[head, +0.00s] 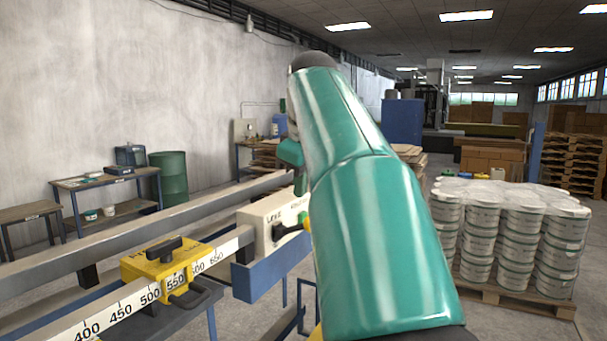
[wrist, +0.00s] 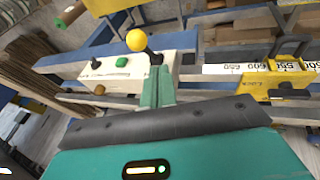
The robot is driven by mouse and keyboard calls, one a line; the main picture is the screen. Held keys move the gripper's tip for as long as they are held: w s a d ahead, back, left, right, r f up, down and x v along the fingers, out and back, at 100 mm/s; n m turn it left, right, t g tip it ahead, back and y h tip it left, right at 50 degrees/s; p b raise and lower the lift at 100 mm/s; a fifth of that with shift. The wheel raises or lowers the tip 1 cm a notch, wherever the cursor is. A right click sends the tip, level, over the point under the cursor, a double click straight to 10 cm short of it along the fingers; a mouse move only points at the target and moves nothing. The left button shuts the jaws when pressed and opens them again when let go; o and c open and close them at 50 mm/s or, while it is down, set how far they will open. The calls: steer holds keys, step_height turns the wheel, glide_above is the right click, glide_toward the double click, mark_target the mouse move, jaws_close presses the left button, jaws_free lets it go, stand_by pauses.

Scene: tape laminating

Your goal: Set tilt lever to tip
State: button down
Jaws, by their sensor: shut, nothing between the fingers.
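A lever with a yellow ball knob (wrist: 138,40) and a dark stem stands on a white control box (wrist: 112,72) in the wrist view. I take it to be the tilt lever; no readable label confirms this. My gripper (wrist: 157,82) is shut and empty, its green fingers beside the lever's stem; I cannot tell if they touch. The box also carries a green button (wrist: 122,62) and a small black switch (wrist: 95,64). In the head view the white box (head: 262,226) shows left of my arm, which hides part of it. Its lettering is too small to read.
A yellow slide block (head: 160,262) with a black knob sits on the numbered rail (head: 118,302) left of the box. Rails run behind. White pails (head: 513,215) on a pallet stand at the right.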

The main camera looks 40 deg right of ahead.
glide_toward(307, 226)
step_height(307, 226, down, 3)
steer(key=w+a, duration=0.2)
steer(key=shift+w+d+f, duration=0.15)
steer(key=shift+d+f, duration=0.3)
steer(key=shift+d, duration=0.35)
steer(key=shift+w+d+f, duration=0.1)
steer(key=shift+d+f, duration=0.4)
steer(key=shift+d, duration=0.25)
steer(key=shift+s+f+t, duration=0.25)
steer(key=shift+t, duration=0.05)
